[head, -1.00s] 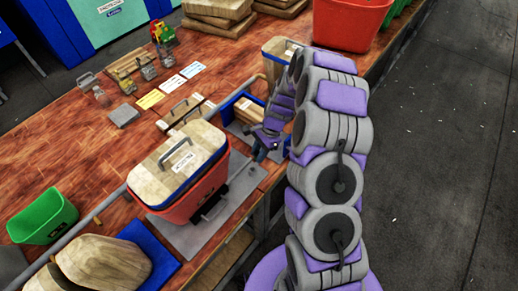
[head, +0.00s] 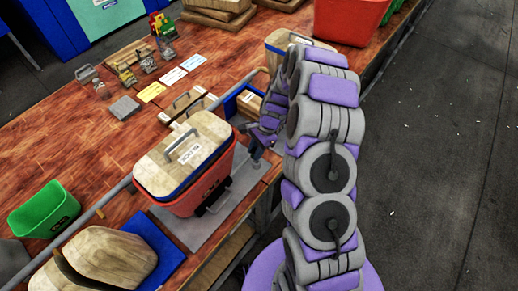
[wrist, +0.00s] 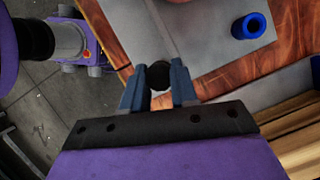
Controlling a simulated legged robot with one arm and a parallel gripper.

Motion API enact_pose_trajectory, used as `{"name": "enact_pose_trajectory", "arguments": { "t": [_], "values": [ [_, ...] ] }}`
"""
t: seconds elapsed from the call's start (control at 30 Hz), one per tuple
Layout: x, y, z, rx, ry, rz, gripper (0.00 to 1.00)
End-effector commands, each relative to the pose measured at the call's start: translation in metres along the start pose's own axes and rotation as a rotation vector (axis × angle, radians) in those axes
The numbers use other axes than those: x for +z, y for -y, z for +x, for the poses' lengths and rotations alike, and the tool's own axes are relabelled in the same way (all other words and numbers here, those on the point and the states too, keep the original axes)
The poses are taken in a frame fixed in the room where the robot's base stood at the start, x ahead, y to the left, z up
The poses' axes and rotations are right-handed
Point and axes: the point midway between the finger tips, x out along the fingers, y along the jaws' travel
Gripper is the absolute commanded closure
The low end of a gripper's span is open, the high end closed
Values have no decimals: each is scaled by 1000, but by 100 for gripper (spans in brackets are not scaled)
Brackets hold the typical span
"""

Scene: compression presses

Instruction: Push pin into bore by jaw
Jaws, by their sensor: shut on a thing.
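My gripper (wrist: 158,88) is shut on a dark round-ended pin (wrist: 158,74), which shows between its two blue-grey fingers in the wrist view. A blue ring-shaped piece with a dark round bore (wrist: 250,26) stands on a grey plate (wrist: 205,50), up and right of the fingers and apart from them. In the head view, my gripper (head: 257,150) is low over the bench's front edge, right of the red bin. The pin is too small to make out there, and I cannot pick out the blue ring.
A red bin (head: 205,195) with a wooden lid (head: 183,152) stands close left of my gripper. A grey bar (head: 118,188) runs along the bench. A blue tray with wooden blocks (head: 249,101) lies just behind. A green bin (head: 43,209) stands far left.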

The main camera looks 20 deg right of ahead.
Motion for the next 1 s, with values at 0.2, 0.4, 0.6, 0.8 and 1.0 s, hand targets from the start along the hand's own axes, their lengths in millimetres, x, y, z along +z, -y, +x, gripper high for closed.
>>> {"name": "enact_pose_trajectory", "arguments": {
  "t": [0.2,0.4,0.6,0.8,1.0],
  "values": [
    [-1,-1,-1,0,4,-1,100],
    [2,0,0,0,2,-1,100],
    [6,2,3,1,-5,-1,100],
    [8,2,3,1,-7,-1,100],
    [5,1,2,1,-3,0,100]
  ]
}}
